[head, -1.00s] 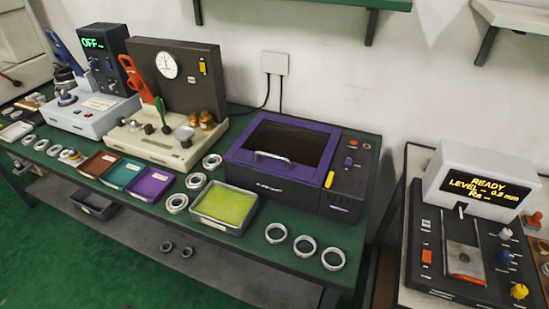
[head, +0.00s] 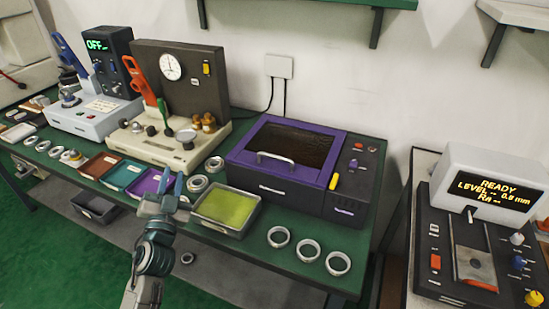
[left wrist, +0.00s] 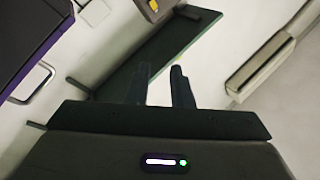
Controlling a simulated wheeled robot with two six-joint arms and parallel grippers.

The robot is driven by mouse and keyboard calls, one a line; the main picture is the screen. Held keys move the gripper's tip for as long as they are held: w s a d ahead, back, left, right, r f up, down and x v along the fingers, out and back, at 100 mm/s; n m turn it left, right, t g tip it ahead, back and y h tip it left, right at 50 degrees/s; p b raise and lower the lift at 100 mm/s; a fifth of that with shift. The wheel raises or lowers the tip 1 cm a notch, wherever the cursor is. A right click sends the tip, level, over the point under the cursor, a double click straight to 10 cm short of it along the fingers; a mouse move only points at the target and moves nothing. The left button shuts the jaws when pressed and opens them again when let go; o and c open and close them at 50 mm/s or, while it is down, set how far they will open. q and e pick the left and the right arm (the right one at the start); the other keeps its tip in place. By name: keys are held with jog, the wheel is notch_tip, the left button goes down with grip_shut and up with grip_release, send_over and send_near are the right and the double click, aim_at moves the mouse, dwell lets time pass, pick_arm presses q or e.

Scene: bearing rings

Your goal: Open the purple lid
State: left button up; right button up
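The purple lid (head: 333,165) is closed on top of a black machine (head: 270,189) in the head view. It has a dark window and a silver bar handle (head: 276,158) along its front edge. In the left wrist view the handle (left wrist: 37,84) and a strip of the purple edge (left wrist: 33,70) show at the left. My left gripper (head: 172,183) is open and empty, in front of the bench and left of the machine, apart from the handle. Its two fingers (left wrist: 161,84) have a gap between them in the left wrist view. My right gripper is in neither view.
A tray of yellow-green material (head: 227,209) sits between my left gripper and the machine. Several metal rings (head: 308,250) lie on the green bench. Beige test equipment (head: 165,150) stands at the left, and a separate device with a display (head: 490,190) at the right.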

pick_arm(q)
jog(key=w+d+r+m+g+h, duration=0.1)
jog(key=w+d+r+m+h, duration=0.4)
jog(key=d+m+h, duration=0.55)
jog(key=m+g+h, duration=0.6)
jog(key=m+g, duration=0.7)
send_near(272, 157)
jog(key=shift+n, duration=0.25)
jog(key=p+x, duration=0.2)
jog(key=x, duration=0.8)
jog(key=shift+w+d+f, duration=0.1)
jog(key=shift+w+d, duration=0.1)
jog(key=shift+d, duration=0.15)
grip_shut()
